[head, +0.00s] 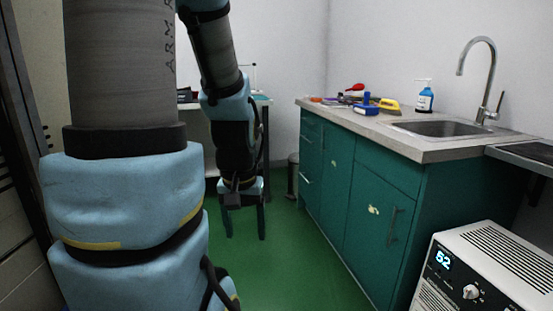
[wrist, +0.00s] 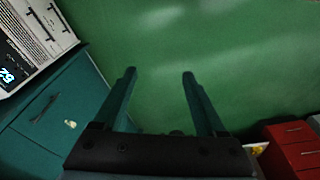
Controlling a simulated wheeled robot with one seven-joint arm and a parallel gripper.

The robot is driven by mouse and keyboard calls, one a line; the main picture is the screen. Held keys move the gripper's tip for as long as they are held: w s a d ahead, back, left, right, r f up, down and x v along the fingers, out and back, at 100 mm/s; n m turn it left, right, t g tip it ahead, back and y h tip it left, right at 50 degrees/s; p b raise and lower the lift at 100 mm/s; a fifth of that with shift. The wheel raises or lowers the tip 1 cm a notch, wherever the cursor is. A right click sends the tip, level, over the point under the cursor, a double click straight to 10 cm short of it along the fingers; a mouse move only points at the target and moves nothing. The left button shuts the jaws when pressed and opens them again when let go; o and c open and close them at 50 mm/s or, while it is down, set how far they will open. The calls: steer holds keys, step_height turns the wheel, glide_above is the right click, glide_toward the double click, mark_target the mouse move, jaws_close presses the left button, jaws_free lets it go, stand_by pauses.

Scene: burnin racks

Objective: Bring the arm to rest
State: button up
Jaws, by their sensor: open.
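My gripper (head: 244,222) hangs at the end of my bent arm in the head view, fingers pointing down over the green floor. In the wrist view my gripper (wrist: 159,75) shows two dark fingers spread apart with only bare floor between them. It is open and empty. It touches nothing that I can see.
A green cabinet (head: 339,206) with a sink (head: 440,128) stands at the right, with tools and a blue bottle (head: 425,100) on top. A white device (head: 490,265) reading 52 is at the lower right. A red drawer unit (wrist: 295,150) shows in the wrist view. The green floor (head: 290,255) between is clear.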

step_height(320, 180, up, 15)
steer(key=p, duration=1.3)
steer(key=shift+r, duration=0.15)
